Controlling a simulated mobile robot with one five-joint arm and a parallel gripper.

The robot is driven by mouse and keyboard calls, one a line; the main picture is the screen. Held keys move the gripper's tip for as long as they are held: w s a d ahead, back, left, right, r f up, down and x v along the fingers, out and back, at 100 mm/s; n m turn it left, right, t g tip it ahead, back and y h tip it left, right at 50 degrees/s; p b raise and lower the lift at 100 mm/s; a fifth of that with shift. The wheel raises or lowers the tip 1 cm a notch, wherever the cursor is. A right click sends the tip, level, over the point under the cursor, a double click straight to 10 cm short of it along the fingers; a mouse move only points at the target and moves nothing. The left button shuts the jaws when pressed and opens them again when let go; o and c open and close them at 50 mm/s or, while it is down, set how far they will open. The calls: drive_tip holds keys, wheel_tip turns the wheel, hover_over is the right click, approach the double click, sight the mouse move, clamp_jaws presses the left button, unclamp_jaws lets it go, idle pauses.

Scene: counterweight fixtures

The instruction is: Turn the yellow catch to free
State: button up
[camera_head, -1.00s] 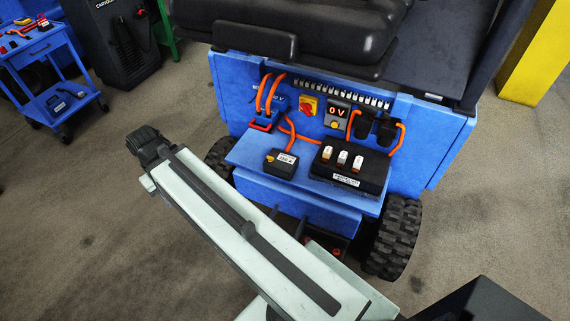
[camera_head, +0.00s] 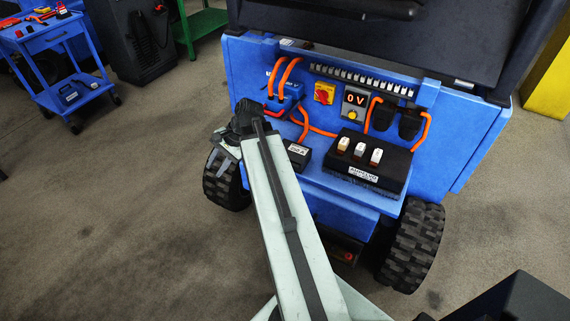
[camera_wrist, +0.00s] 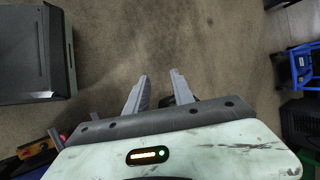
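I see no yellow catch plainly now. A yellow part showed earlier on the left of the small black box (camera_head: 298,154) on the blue shelf; my arm now covers that spot in the head view. A red and yellow rotary switch (camera_head: 324,93) sits on the blue panel (camera_head: 240,75), left of a display reading 0 V (camera_head: 355,99). My gripper (camera_head: 222,163) is left of the small black box, apart from it, near the left wheel. The wrist view shows my gripper (camera_wrist: 159,76) with its fingers apart and nothing between them, above bare floor.
A black box with three small switches (camera_head: 377,165) stands on the shelf's right. Orange cables (camera_head: 322,131) loop across the panel. A black seat or cover (camera_head: 390,45) overhangs it. Black wheels (camera_head: 414,245) flank the unit. A blue trolley (camera_head: 60,65) stands far left; floor between is clear.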

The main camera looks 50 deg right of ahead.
drive_tip(key=s+d+f+m+t+b, duration=0.1)
drive_tip(key=s+d+m+t+b, duration=0.2)
drive_tip(key=d+m, duration=0.3)
drive_tip(key=s+d+f+m+t+h+b, duration=0.1)
drive_tip(key=s+d+m+b, duration=0.4)
drive_tip(key=d, duration=0.8)
drive_tip(key=s+d+f+m+t+b, duration=0.2)
drive_tip(key=s+d+m+t+b, duration=0.1)
drive_tip(key=d, duration=0.6)
drive_tip(key=shift+s+d+f+m+t+h+b, duration=0.15)
drive_tip(key=shift+m+t, duration=0.2)
drive_tip(key=shift+m, duration=0.25)
drive_tip(key=shift+s+d+m+t+h+b, duration=0.1)
drive_tip(key=shift+m+t+b, duration=0.15)
drive_tip(key=shift+m, duration=0.35)
drive_tip(key=shift+s+d+f+m+t+h+b, duration=0.15)
drive_tip(key=shift+m+t, duration=0.25)
drive_tip(key=shift+m, duration=0.2)
drive_tip(key=shift+s+d+r, duration=0.1)
drive_tip(key=shift+s+r, duration=0.05)
drive_tip(key=shift+r, duration=0.1)
drive_tip(key=b+x, duration=0.2)
drive_tip(key=x, duration=0.6)
drive_tip(key=shift+b, duration=0.35)
drive_tip(key=shift+r, duration=0.1)
clamp_jaws()
